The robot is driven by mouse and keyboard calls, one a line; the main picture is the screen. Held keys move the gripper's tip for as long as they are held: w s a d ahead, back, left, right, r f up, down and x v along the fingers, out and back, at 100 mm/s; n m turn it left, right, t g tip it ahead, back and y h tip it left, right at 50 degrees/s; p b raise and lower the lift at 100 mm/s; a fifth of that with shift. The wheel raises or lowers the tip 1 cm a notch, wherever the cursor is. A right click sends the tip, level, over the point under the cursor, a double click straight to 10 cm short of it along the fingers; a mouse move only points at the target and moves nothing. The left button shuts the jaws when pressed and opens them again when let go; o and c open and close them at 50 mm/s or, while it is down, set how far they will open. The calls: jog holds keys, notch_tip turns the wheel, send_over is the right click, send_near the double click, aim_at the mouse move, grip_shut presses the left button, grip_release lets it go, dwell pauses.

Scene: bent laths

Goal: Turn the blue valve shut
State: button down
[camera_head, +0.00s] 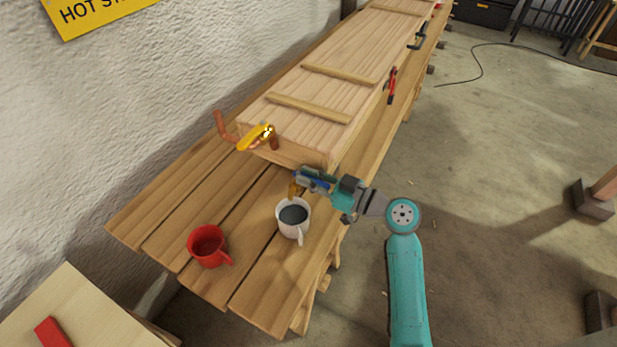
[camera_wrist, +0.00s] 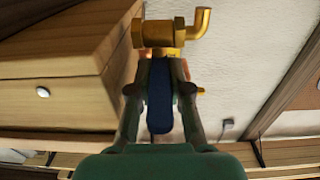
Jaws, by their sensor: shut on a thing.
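The blue valve has a blue lever handle (camera_wrist: 159,112) on a brass body (camera_wrist: 158,34) with a bent spout. In the wrist view the handle lies lengthwise between my two fingers, which are closed on its sides. My gripper (camera_wrist: 160,80) points at the brass body. In the head view my gripper (camera_head: 308,177) is at the near end of the long wooden box, and the brass of the valve (camera_head: 294,188) shows just beside it, above the white mug. Part of the handle is hidden by my fingers.
A white mug (camera_head: 293,230) with dark contents stands below my gripper on the slatted bench (camera_head: 190,180). A red mug (camera_head: 200,258) stands further left. Red-handled and black clamps lie along the bench.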

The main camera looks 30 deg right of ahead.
jog(key=shift+f, duration=0.15)
dwell(0.3)
jog(key=c, duration=1.1)
grip_release()
